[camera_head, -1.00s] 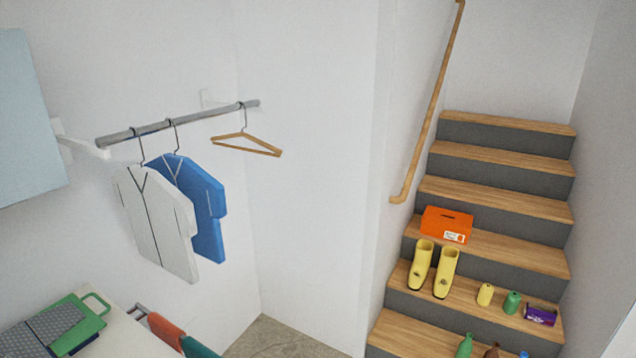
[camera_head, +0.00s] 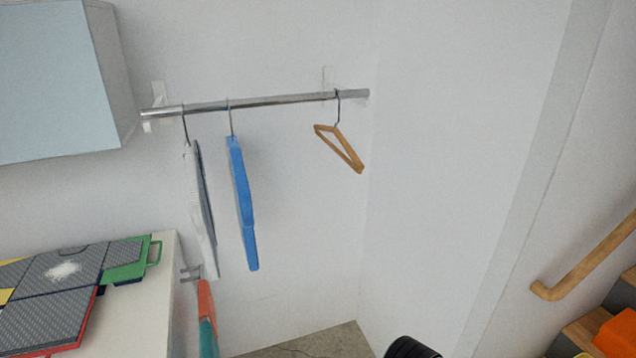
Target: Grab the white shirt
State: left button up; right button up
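The white shirt (camera_head: 201,212) hangs on a hanger at the left part of the metal rail (camera_head: 255,104). I see it nearly edge-on, so its front is mostly hidden. A blue shirt (camera_head: 242,200) hangs just to its right, also edge-on, with a small gap between them. Neither of my grippers shows in the head view. A dark rounded part at the bottom edge may be mine, but I cannot tell.
An empty wooden hanger (camera_head: 340,148) hangs near the rail's right end. A light blue cabinet (camera_head: 55,80) is at upper left. A white counter (camera_head: 140,305) with several grey-topped cases stands below it. The handrail (camera_head: 590,262) and stairs are at right.

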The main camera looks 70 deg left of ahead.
aim_at(197, 200)
jog(key=u, duration=0.4)
jog(key=i+u, duration=0.15)
jog(key=u, duration=0.25)
jog(key=l+u, duration=0.1)
jog(key=u, duration=0.3)
jog(key=i+u, duration=0.1)
jog(key=u, duration=0.25)
jog(key=l, duration=0.05)
